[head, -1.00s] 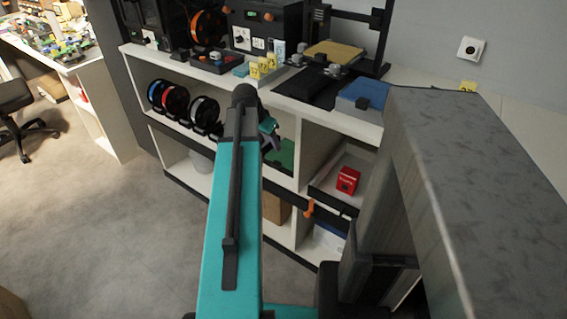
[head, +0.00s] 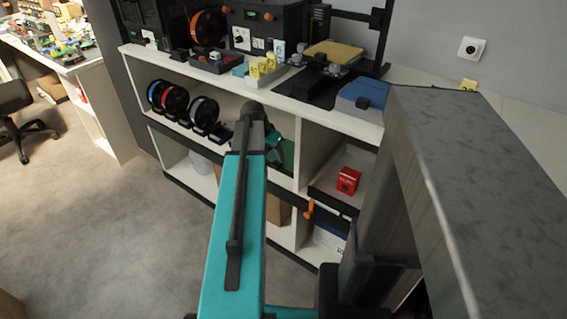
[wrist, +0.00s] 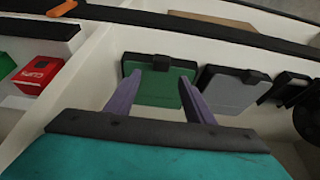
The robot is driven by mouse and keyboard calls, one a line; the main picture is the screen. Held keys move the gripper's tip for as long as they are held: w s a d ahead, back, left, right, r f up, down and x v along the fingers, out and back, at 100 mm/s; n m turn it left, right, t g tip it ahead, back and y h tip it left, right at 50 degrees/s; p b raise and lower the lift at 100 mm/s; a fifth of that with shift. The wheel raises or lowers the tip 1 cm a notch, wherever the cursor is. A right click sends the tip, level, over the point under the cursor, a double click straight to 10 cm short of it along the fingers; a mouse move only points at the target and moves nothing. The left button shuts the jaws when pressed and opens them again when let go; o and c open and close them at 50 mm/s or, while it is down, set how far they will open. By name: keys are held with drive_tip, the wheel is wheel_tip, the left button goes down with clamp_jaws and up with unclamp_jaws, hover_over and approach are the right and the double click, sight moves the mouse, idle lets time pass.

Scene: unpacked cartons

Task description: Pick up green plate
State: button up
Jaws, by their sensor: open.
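The green plate (wrist: 158,90) is in a shelf compartment, with a dark edge and a black tab (wrist: 160,62) on it. In the head view only part of the plate (head: 288,153) shows, behind the end of my arm. My gripper (wrist: 161,77) is open, and its two purple fingers lie to either side of the plate's middle in the wrist view. Whether the fingers reach its edges or touch it, I cannot tell. In the head view my arm covers most of my gripper.
A grey plate (wrist: 228,90) with a black tab stands beside the green one. A red box (head: 348,180) sits in the neighbouring compartment, past a white divider (wrist: 92,85). Black spools (head: 175,102) stand on the shelf to the left. Shelf boards bound the space.

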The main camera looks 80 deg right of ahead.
drive_tip(key=shift+s+d+f, duration=0.1)
drive_tip(key=shift+d+f, duration=0.05)
drive_tip(key=shift+f, duration=0.35)
